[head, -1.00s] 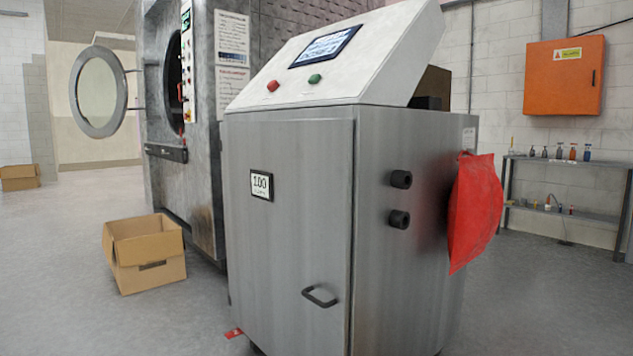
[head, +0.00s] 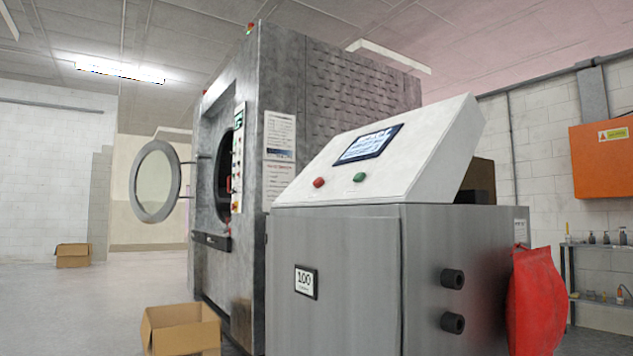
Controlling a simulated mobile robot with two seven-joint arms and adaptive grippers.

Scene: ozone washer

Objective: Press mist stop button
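A grey metal cabinet (head: 345,265) with a sloped white control panel (head: 415,160) stands right of centre in the head view. The panel carries a red button (head: 319,183), a green button (head: 359,177) and a lit screen (head: 368,144) above them. I cannot read which button is the mist stop. Behind the cabinet, a large washer (head: 290,90) has its own narrow control strip (head: 238,158) with small buttons, too small to tell apart. Neither of my grippers is in view.
The washer's round door (head: 156,181) stands open to the left. An open cardboard box (head: 182,332) lies on the floor left of the cabinet, and another box (head: 73,255) is farther back. A red bag (head: 537,300) hangs on the cabinet's right side.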

